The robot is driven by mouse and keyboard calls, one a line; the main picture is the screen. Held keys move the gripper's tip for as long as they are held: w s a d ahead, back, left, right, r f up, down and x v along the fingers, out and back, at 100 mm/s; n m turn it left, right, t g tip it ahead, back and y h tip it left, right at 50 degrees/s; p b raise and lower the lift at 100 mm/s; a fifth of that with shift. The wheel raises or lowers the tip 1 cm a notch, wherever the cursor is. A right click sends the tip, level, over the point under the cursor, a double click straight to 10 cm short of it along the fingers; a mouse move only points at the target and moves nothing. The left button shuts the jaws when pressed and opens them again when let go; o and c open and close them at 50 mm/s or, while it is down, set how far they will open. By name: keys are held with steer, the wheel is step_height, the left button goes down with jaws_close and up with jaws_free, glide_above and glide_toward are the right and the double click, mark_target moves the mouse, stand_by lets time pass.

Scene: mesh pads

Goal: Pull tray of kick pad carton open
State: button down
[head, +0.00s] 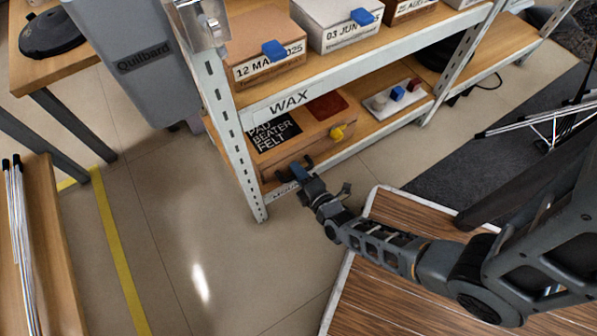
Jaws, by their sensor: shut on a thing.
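The carton (318,137) sits on the lower shelf, with a black label (273,135) on top reading "PAD BEATER FELT". A yellow pull (337,132) sticks out at the right of its front. My gripper (296,169) is at the left end of the carton's front, low down, shut on a blue pull (299,172). The fingers partly hide this pull and the front around it. The tray looks flush or nearly flush with the carton; I cannot tell exactly.
A shelf post (238,150) stands just left of the carton. The upper shelf (375,55) holds several dated boxes with blue tabs. A white board with coloured blocks (398,98) lies right of the carton. Bare floor (190,215) lies in front and left; a wood-look platform (390,215) is at right.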

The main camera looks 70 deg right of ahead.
steer(key=f+p+v, duration=0.1)
steer(key=f+v, duration=0.2)
steer(key=v, duration=1.2)
steer(key=shift+s+a+p, duration=0.35)
steer(key=shift+s+a, duration=0.05)
steer(key=shift+s, duration=0.2)
steer(key=c, duration=1.1)
jaws_free()
steer(key=shift+c, duration=0.2)
steer(key=p+v, duration=0.1)
steer(key=v, duration=0.6)
steer(key=shift+s+a+r, duration=0.15)
steer(key=shift+s+a, duration=0.05)
steer(key=shift+s, duration=0.1)
